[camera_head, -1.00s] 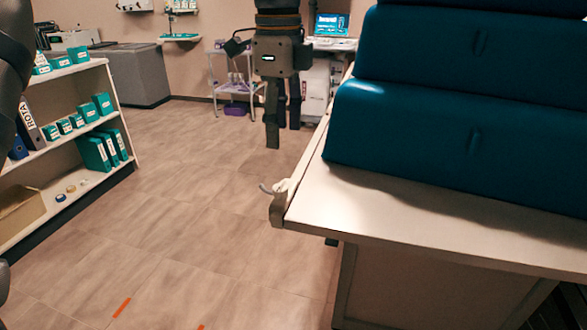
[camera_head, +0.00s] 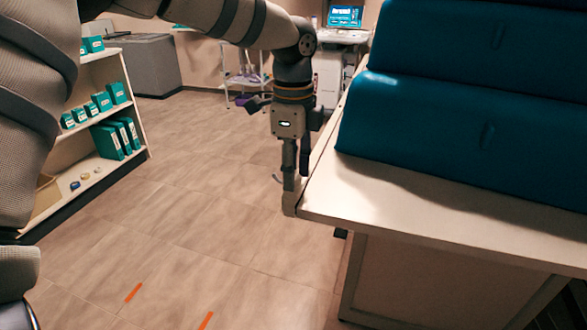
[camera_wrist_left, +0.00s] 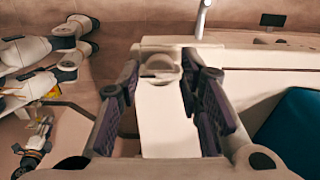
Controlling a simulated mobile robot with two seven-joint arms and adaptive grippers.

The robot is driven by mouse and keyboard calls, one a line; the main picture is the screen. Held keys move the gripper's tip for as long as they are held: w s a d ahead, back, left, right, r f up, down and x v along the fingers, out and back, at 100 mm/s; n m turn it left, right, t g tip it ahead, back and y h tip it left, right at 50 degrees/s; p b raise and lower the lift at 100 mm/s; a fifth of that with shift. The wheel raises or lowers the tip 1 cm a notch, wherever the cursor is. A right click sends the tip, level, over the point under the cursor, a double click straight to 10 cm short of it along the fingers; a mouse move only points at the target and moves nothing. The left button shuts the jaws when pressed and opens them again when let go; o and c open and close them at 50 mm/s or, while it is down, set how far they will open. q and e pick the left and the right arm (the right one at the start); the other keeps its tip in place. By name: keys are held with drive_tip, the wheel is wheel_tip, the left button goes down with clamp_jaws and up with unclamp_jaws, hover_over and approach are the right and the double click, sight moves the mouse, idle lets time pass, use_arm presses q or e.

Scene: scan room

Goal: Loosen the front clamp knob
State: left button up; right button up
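My left gripper (camera_head: 296,172) points down at the near left corner of the white table (camera_head: 400,215), beside its side rail. In the left wrist view, the two dark fingers of my left gripper (camera_wrist_left: 160,78) stand apart. A pale rounded part, seemingly the clamp knob (camera_wrist_left: 160,66), shows between the fingertips. I cannot tell whether either finger touches it.
Dark blue cushions (camera_head: 440,130) lie on the table, right of the gripper. A shelf (camera_head: 100,120) with teal binders and boxes stands at the left. A trolley (camera_head: 245,85) is at the back. The floor between shelf and table is clear, with orange tape marks (camera_head: 134,292).

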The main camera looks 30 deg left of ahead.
drive_tip(key=shift+w+r, duration=0.15)
use_arm(q)
drive_tip(key=shift+r+n+p, duration=0.15)
drive_tip(key=shift+n+p, duration=0.3)
drive_tip(key=shift+n, duration=0.55)
drive_tip(key=n, duration=0.2)
drive_tip(key=shift+n, duration=0.3)
drive_tip(key=n, duration=0.6)
drive_tip(key=shift+f, duration=0.2)
drive_tip(key=n, duration=0.3)
drive_tip(key=shift+n, duration=2)
use_arm(e)
drive_tip(key=shift+w+r+t, duration=0.4)
drive_tip(key=shift+w+r, duration=0.3)
drive_tip(key=shift+w, duration=0.05)
use_arm(q)
drive_tip(key=o, duration=1.1)
drive_tip(key=shift+o, duration=0.2)
